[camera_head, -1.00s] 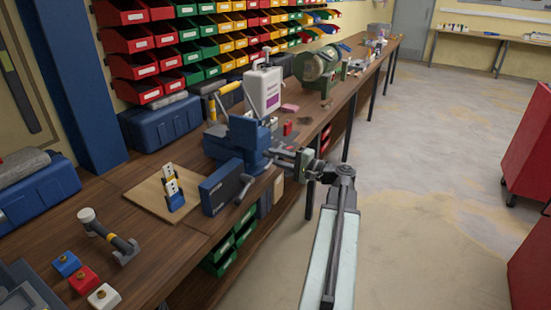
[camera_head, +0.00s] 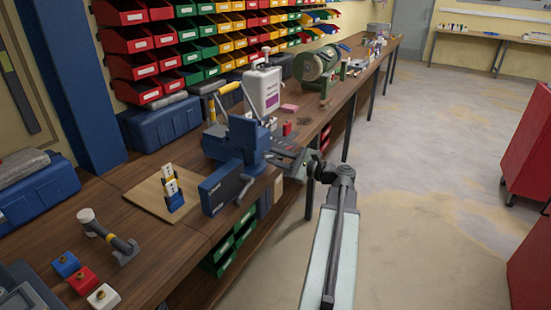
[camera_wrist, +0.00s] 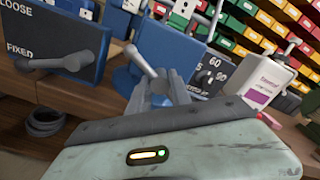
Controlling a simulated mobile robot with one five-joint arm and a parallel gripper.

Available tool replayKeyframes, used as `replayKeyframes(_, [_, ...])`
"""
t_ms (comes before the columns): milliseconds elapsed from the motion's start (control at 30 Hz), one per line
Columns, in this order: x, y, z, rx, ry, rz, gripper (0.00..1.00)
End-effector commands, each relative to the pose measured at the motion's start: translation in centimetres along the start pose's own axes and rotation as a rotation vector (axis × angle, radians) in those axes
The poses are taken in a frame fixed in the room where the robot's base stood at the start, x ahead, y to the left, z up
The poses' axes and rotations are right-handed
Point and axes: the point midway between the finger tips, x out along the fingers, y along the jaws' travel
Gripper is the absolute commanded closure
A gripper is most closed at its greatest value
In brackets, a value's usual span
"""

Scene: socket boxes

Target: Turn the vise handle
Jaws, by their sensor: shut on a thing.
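The blue vise (camera_head: 245,140) stands at the bench's front edge. It also shows in the wrist view (camera_wrist: 178,45), behind the jaws. Its grey handle (camera_wrist: 139,59) slants down from a rounded end into my gripper (camera_wrist: 165,88). The jaws are shut on the handle, and the fingers hide its lower part. In the head view my gripper (camera_head: 277,158) reaches the vise's front from the right; the handle is hard to make out there.
A blue box (camera_head: 222,188) left of the vise has a grey lever and, in the wrist view, the words LOOSE and FIXED. A dial plate (camera_wrist: 208,75) with numbers and a white bottle (camera_wrist: 262,84) stand to the right.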

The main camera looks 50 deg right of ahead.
Motion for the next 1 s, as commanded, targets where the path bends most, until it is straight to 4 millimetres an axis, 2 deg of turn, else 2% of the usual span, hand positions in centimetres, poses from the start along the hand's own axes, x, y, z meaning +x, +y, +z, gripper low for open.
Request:
replayKeyframes(300, [-0.05,0.25,-0.13,0.082,0.005,0.007,1.00])
replayKeyframes(767, [0.00,0.30,-0.09,0.092,0.004,0.008,1.00])
replayKeyframes(800, [0.00,0.30,-0.08,0.092,0.003,0.008,0.65])
replayKeyframes(900, [0.02,0.26,-0.06,0.092,0.002,0.007,0.37])
replayKeyframes(1000, [0.05,0.21,-0.03,0.092,0.002,0.006,0.35])
